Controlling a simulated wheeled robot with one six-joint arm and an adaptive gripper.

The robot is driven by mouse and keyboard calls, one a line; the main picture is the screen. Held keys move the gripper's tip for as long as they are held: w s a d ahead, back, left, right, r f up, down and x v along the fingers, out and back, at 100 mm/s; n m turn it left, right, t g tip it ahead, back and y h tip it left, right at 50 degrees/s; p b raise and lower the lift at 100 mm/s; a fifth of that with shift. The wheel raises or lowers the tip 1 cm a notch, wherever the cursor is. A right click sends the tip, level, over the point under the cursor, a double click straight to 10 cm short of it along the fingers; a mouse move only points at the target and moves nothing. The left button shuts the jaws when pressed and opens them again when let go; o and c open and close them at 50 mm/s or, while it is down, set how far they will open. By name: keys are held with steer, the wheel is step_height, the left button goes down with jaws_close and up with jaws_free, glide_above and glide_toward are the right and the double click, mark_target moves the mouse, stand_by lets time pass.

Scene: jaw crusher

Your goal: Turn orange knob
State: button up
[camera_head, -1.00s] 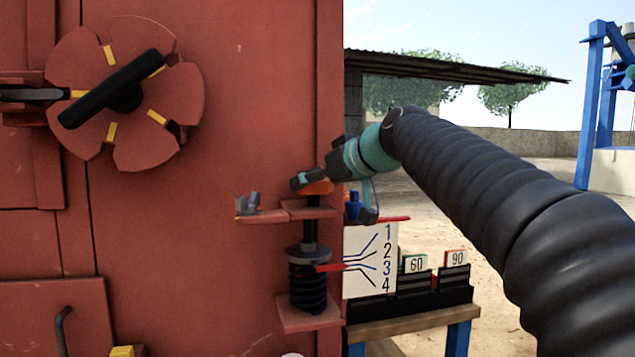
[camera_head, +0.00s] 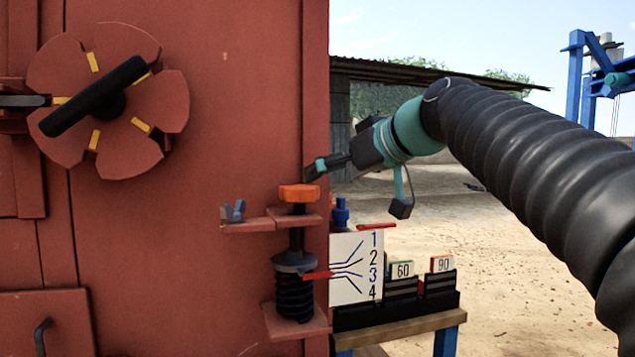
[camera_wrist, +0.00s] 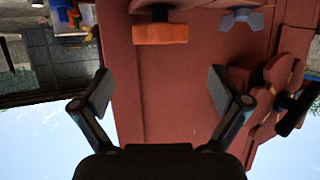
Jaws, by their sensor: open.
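The orange knob (camera_head: 299,193) sits on top of a dark vertical rod over a small red bracket on the red crusher wall. My gripper (camera_head: 314,168) is just above and slightly right of the knob, apart from it. In the wrist view, which is upside down, the orange knob (camera_wrist: 160,33) shows at the top centre, beyond the fingertips. My gripper (camera_wrist: 157,90) is open there, with nothing between its two fingers.
A blue-grey wing nut (camera_head: 233,212) is on the bracket left of the knob. A coiled spring (camera_head: 295,297) and a red pointer (camera_head: 318,275) are below, beside a numbered board (camera_head: 356,267). A large red wheel with a black handle (camera_head: 95,97) is at upper left.

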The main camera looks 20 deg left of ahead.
steer(key=shift+v, duration=1.3)
steer(key=s+d+f+m+g+h, duration=0.1)
steer(key=d+f+m+h, duration=0.25)
steer(key=f, duration=0.65)
steer(key=d+f+m+h, duration=0.25)
steer(key=d+f, duration=0.25)
steer(key=f, duration=0.5)
steer(key=s+d+f+m+h, duration=0.2)
steer(key=s+d+f, duration=0.7)
steer(key=s+f, duration=0.1)
steer(key=s+d+f+m+g+h, duration=0.1)
steer(key=s+d+f+m+h, duration=0.2)
steer(key=s+d+f, duration=0.6)
steer(key=s+f, duration=0.2)
steer(key=s, duration=0.1)
steer(key=shift+s+f, duration=0.2)
steer(key=shift+f, duration=0.1)
